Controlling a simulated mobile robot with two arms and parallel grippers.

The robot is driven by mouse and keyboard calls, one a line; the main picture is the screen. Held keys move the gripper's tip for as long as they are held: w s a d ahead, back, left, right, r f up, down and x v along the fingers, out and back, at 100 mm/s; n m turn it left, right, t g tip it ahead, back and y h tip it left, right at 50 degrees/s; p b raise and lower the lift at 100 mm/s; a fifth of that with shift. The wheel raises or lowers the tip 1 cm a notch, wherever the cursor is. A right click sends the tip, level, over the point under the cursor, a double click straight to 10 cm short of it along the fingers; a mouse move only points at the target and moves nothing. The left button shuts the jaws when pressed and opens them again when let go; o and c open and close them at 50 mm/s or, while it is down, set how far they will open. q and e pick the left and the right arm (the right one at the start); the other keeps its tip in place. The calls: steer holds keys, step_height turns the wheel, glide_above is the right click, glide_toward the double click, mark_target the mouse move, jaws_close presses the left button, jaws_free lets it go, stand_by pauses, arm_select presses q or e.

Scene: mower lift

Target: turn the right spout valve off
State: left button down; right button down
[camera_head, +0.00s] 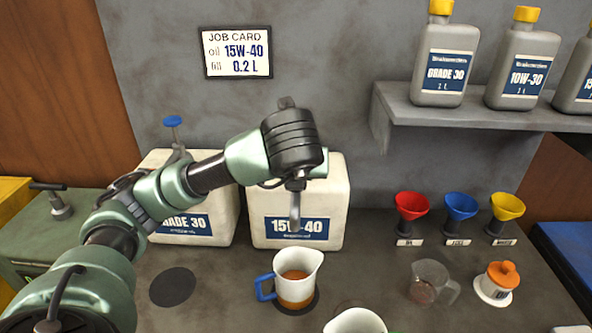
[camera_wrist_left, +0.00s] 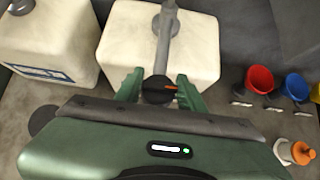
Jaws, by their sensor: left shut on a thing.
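The right tank (camera_head: 335,205), labelled 15W-40, stands on the bench; its grey spout (camera_head: 295,213) points down over a jug (camera_head: 305,263). This white jug has a blue handle, holds amber oil and stands upright on a dark round pad. In the left wrist view, the valve knob (camera_wrist_left: 155,92) is dark and round with a small orange mark. It sits between the green fingers of my left gripper (camera_wrist_left: 158,90), which is shut on it. In the head view my own wrist hides the knob and fingers. I cannot tell whether oil is flowing. My right gripper is out of view.
The left tank (camera_head: 222,205) has a blue-topped valve (camera_head: 173,122). A second white jug (camera_head: 356,322) is at the near edge. Red (camera_head: 411,205), blue (camera_head: 461,206) and yellow (camera_head: 507,207) funnels stand right, behind a clear cup (camera_head: 428,283) and orange-topped container (camera_head: 501,277).

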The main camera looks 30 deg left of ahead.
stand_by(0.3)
arm_select(q)
steer(key=c, duration=0.9)
jaws_free()
steer(key=p+v, duration=0.3)
steer(key=v, duration=0.3)
steer(key=shift+w+a+r, duration=0.1)
steer(key=shift+w, duration=0.05)
steer(key=shift+p+v, duration=0.3)
steer(key=shift+v, duration=0.6)
steer(key=shift+f, duration=0.25)
